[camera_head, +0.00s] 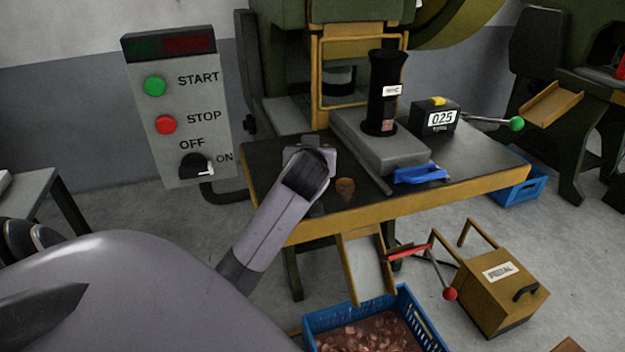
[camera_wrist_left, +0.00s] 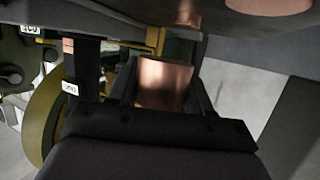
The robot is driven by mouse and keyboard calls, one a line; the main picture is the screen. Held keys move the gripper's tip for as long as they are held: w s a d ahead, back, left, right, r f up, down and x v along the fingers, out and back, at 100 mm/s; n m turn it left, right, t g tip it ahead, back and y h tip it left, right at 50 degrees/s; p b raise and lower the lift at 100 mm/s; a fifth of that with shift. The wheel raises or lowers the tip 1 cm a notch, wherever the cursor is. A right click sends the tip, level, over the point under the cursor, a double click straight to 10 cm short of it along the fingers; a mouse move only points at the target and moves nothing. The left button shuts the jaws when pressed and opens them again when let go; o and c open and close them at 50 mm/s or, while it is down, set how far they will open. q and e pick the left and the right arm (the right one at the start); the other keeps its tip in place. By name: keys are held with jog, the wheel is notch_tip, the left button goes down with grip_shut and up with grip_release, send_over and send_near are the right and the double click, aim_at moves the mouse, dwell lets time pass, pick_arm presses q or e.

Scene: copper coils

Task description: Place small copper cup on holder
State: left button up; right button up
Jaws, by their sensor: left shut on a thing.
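My left gripper (camera_head: 318,168) is low over the dark table top at its front left part. In the left wrist view it is shut on a small copper cup (camera_wrist_left: 165,84), which sits between the two dark fingers. The head view does not clearly show the held cup, as the gripper covers that spot. The black upright holder (camera_head: 386,75) with a white label stands on a grey block behind and to the right, apart from the gripper. My right gripper is not in view.
A black counter box (camera_head: 436,117) stands right of the holder. A blue tool (camera_head: 422,174) lies at the table's front edge (camera_head: 420,200). A chute (camera_head: 366,267) leads down to a blue crate (camera_head: 318,320) of copper pieces. A control box (camera_head: 178,105) stands left.

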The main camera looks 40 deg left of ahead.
pick_arm(q)
jog(key=shift+f, duration=1.15)
notch_tip(320, 180, down, 3)
jog(key=shift+r+b, duration=0.2)
jog(key=shift+b, duration=0.45)
jog(key=shift+f, duration=0.4)
jog(key=o, duration=1)
jog(key=shift+f, duration=0.1)
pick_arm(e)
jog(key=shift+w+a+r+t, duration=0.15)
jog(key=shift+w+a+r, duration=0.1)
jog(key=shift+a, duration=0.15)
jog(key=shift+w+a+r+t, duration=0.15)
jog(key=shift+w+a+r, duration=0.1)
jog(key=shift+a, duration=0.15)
